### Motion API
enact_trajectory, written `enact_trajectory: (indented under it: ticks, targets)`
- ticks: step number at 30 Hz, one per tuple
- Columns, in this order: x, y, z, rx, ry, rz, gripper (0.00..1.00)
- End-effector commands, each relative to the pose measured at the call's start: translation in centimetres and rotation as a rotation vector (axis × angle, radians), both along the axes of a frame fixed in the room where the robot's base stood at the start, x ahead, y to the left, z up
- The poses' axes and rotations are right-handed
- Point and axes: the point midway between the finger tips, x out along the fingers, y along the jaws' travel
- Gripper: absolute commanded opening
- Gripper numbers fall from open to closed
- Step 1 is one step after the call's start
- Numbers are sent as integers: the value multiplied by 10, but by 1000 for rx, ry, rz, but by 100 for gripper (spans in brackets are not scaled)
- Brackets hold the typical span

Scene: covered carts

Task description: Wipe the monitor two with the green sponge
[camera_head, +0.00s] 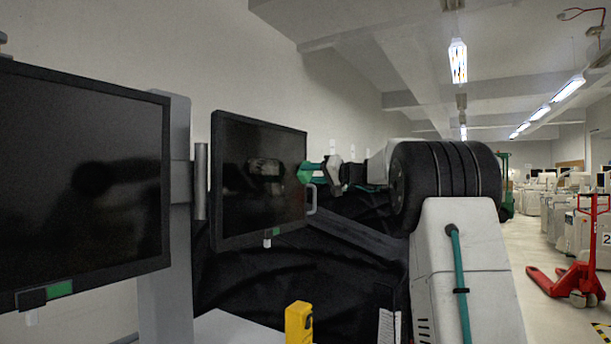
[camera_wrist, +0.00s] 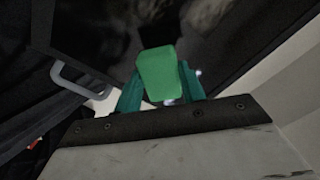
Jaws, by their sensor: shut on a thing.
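Two black monitors show in the head view, a large near one (camera_head: 85,185) at the left and a smaller one (camera_head: 235,180) in the middle; I cannot tell which is monitor two. My gripper (camera_head: 312,170) is at the right edge of the middle monitor. In the wrist view my gripper (camera_wrist: 160,90) has its teal fingers shut on the green sponge (camera_wrist: 158,72). The sponge (camera_head: 304,173) is close to the screen, which fills the top of the wrist view (camera_wrist: 110,35). I cannot tell whether it touches the screen.
A grey post (camera_head: 178,240) stands between the monitors. A pale handle (camera_head: 311,200) juts out at the middle monitor's right edge. Black covering (camera_head: 250,280) drapes below, with a yellow object (camera_head: 298,322) in front. A red pallet jack (camera_head: 580,270) stands on open floor at the right.

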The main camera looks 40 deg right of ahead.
Motion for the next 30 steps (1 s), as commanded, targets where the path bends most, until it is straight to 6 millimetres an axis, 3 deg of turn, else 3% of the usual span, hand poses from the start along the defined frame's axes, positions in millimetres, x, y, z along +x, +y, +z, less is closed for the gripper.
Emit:
enact_trajectory:
  ticks: [6,19,30]
  targets:
    - [-15,-6,1,-1,-1,-1,17]
    - [-20,-8,1,-1,-1,-1,17]
    - [-44,-18,1,-2,-1,-1,17]
